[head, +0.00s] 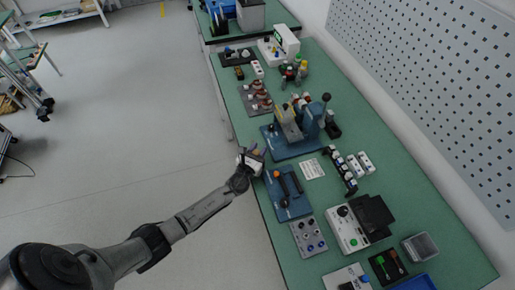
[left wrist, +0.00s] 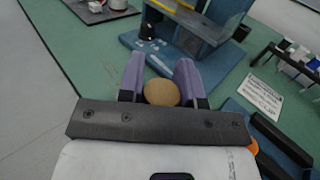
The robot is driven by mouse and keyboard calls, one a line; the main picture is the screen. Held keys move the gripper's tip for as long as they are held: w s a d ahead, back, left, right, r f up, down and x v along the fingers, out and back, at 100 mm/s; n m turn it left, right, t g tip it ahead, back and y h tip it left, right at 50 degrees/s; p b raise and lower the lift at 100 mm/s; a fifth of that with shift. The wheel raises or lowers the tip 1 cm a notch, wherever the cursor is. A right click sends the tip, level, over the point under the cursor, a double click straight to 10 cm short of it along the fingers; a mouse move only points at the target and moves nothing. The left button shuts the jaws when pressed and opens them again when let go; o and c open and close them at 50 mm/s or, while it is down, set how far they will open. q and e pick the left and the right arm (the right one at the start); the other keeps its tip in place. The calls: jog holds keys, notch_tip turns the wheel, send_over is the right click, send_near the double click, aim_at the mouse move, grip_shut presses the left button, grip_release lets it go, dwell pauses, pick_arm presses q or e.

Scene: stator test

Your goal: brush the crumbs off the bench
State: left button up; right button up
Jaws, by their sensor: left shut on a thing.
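My left gripper (head: 255,158) is at the left edge of the green bench (head: 352,135), beside the blue fixtures. In the left wrist view its purple fingers (left wrist: 161,85) are shut on a tan, rounded thing (left wrist: 161,93). This looks like the handle end of the brush; its lower part and any bristles are hidden. Faint small brownish specks, possibly crumbs (left wrist: 110,72), lie on the green bench top left of the fingers. I cannot make out crumbs in the head view. My right gripper is not in view.
A blue-based press fixture (head: 292,148) stands just beyond the gripper. A blue plate with a black bar and orange end (head: 290,193) lies nearer.

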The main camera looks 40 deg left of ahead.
pick_arm(q)
notch_tip(320, 180, up, 8)
jog(key=p, duration=0.6)
jog(key=shift+a, duration=0.15)
jog(key=shift+w, duration=0.1)
dwell(0.4)
